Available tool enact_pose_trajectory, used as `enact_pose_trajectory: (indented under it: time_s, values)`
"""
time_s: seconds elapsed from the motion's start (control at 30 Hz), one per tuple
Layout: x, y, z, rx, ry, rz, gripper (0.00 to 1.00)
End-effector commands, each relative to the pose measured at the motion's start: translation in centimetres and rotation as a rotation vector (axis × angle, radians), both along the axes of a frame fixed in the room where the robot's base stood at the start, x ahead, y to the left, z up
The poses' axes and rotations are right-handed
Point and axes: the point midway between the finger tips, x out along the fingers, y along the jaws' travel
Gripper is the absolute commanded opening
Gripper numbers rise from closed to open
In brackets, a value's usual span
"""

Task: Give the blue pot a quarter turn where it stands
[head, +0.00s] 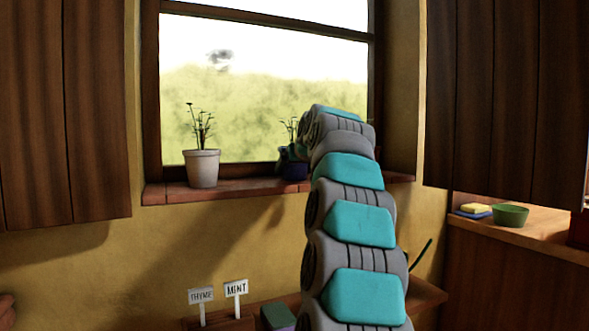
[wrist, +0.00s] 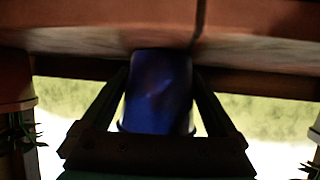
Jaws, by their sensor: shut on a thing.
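The blue pot (head: 293,170) stands on the brick windowsill, with a thin green plant showing above it in the head view. My arm hides its right side there. In the wrist view, which is upside down, the dark blue pot (wrist: 158,92) fills the space between my two fingers. My gripper (wrist: 161,76) is shut on the pot, one finger on each side. In the head view my gripper (head: 288,153) is mostly hidden behind my wrist. The pot looks upright and its base appears to be at the sill.
A white pot (head: 202,168) with a plant stands on the sill (head: 240,187) to the left. Another pot (wrist: 14,90) shows at the left edge of the wrist view. Below are signs reading THYME (head: 201,296) and MINT (head: 236,288). A green bowl (head: 510,215) sits on the right counter.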

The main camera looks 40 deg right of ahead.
Motion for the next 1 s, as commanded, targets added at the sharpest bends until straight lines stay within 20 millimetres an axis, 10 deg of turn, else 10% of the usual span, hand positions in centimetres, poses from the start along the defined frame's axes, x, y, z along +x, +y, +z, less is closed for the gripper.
enact_pose_trajectory:
  time_s: [0.03, 0.07, 0.47, 1.0]
  values:
    - [0.0, 0.0, 0.1, -0.001, -0.002, 0.000, 0.00]
    - [0.0, 0.0, 0.1, -0.001, -0.002, 0.000, 0.98]
    - [-0.4, 0.2, 0.2, -0.001, -0.002, 0.000, 1.00]
    - [-6.3, 2.6, 3.3, 0.000, -0.002, 0.001, 1.00]
